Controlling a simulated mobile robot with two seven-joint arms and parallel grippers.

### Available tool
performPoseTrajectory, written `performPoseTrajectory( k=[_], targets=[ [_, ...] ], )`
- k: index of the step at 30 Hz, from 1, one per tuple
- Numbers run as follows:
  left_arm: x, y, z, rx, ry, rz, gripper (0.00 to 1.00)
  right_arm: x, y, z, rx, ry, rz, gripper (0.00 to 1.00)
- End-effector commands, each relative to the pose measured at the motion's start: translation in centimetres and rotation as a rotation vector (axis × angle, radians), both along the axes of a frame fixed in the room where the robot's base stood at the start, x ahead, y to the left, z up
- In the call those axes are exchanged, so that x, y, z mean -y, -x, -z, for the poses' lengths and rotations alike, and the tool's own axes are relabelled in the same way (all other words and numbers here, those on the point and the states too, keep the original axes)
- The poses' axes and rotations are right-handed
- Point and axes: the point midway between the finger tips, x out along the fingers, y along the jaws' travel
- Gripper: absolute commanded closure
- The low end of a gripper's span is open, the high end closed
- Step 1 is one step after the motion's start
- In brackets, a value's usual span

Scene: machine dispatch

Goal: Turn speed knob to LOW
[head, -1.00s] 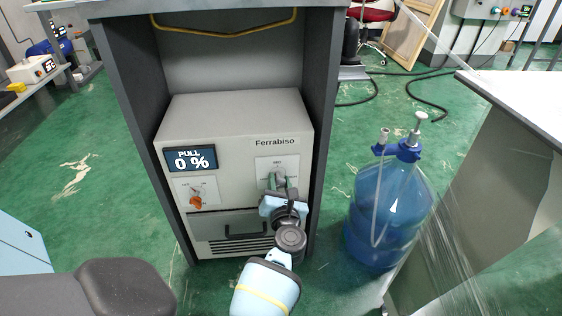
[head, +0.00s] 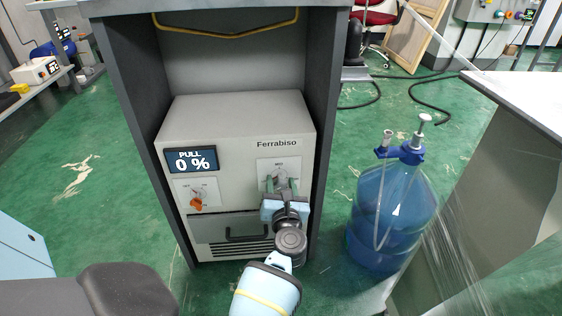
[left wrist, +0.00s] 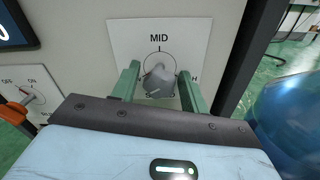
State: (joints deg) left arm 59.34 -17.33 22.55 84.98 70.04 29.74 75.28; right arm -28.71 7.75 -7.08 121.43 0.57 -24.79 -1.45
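The grey speed knob (left wrist: 158,82) sits on a white plate on the front of the Ferrabiso machine (head: 235,130). In the left wrist view, MID is printed above it with a tick. A letter H shows at right; the left label is mostly hidden by a finger. A pale mark shows low on the left of the knob's face; I cannot tell its setting for sure. My left gripper (head: 281,186) is open, its green fingers (left wrist: 157,78) on either side of the knob with small gaps. My right gripper is not in view.
An orange switch (head: 196,203) sits left on the machine, below a display (head: 190,160) reading PULL 0 %. A drawer handle (head: 247,232) is below. Cabinet walls flank the machine. A blue water bottle (head: 392,215) stands on the floor at right.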

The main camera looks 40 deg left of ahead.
Motion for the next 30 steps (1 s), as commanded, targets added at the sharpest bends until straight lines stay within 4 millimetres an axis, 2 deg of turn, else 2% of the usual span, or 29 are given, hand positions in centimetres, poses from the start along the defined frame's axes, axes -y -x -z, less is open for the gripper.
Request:
performPoseTrajectory(
  k=[17,23,30],
  targets=[
    [0.0,0.0,0.0,-0.018,-0.015,0.001,0.48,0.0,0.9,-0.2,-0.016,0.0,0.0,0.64],
    [0.0,0.0,-0.3,-0.157,-0.133,0.001,0.48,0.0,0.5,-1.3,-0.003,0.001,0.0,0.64],
    [0.1,-0.1,-0.3,-0.438,-0.373,0.0,0.48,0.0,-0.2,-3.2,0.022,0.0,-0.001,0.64]
  ],
)
